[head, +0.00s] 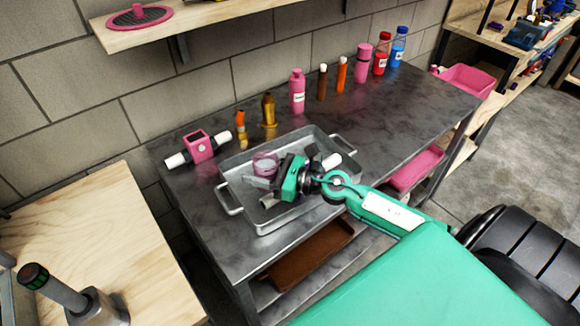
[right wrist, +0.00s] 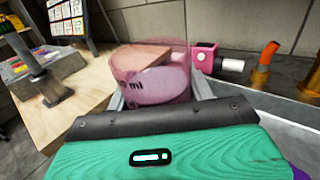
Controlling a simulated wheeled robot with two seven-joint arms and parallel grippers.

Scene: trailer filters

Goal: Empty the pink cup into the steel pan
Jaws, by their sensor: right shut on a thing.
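The pink cup (head: 265,163) is a translucent pink vessel held over the steel pan (head: 228,167) in the head view. In the right wrist view the cup (right wrist: 152,75) stands between the fingers and shows "ml" marking on its wall. My right gripper (head: 262,180) is shut on the cup. The cup looks about upright; its contents are not clear. The steel pan is a shallow tray with handles on the dark table, partly hidden by my right gripper and arm. My left gripper is not in view.
A pink-bodied part with white ends (head: 200,147) lies left of the pan. An orange-tipped item (head: 241,128), a brass-coloured item (head: 269,110) and a pink bottle (head: 297,91) stand behind it, with more bottles further right. The table's right part (head: 405,115) is clear.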

